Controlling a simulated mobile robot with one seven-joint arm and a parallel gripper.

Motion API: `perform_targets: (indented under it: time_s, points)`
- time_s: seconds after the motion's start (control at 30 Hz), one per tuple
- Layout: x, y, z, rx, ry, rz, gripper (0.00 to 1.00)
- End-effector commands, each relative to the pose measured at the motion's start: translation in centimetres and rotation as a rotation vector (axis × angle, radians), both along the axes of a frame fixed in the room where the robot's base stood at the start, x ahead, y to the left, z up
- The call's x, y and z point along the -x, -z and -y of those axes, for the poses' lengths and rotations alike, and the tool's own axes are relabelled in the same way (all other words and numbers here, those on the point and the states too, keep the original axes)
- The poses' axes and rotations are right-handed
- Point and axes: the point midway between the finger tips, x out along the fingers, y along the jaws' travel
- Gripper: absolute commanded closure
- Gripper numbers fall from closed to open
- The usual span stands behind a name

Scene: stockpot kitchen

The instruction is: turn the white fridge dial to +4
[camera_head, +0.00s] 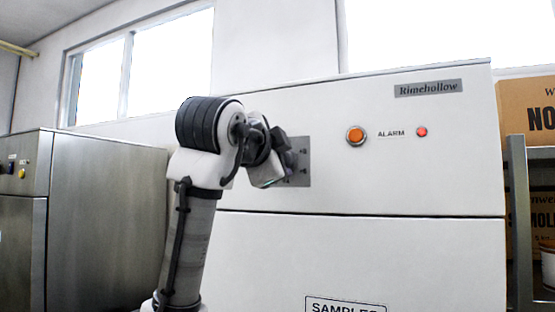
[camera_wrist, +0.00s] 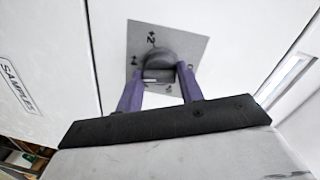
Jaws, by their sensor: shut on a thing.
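The dial (camera_wrist: 158,58) is a dark grey rounded knob on a square grey plate (camera_wrist: 194,47) in the wrist view. My gripper (camera_wrist: 159,75) has one purple finger on each side of the knob and is shut on it. Small dark marks stand around the knob; one above it looks like a 2, the others are too small to read surely. Where the knob points is unclear. In the head view the plate (camera_head: 302,160) shows on the white fridge (camera_head: 400,185), and my arm's end covers the knob.
An orange button (camera_head: 355,136) and a red ALARM light (camera_head: 421,132) are on the fridge front, right of the plate. A steel cabinet (camera_head: 100,220) stands at left. Cardboard boxes (camera_head: 525,110) sit on a shelf at right. A SAMPLES label (camera_head: 345,305) is below.

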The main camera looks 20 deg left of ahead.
Motion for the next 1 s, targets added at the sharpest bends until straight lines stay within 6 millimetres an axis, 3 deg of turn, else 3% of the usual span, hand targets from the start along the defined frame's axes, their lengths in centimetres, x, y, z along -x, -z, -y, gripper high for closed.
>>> perform_targets:
  time_s: [0.4,0.97,1.0]
  points:
    - [0.09,-0.28,0.09,-0.189,0.0,0.015,0.85]
    - [0.09,-0.33,0.11,-0.215,0.0,0.018,0.85]
    - [0.09,-0.33,0.1,-0.215,0.0,0.018,0.58]
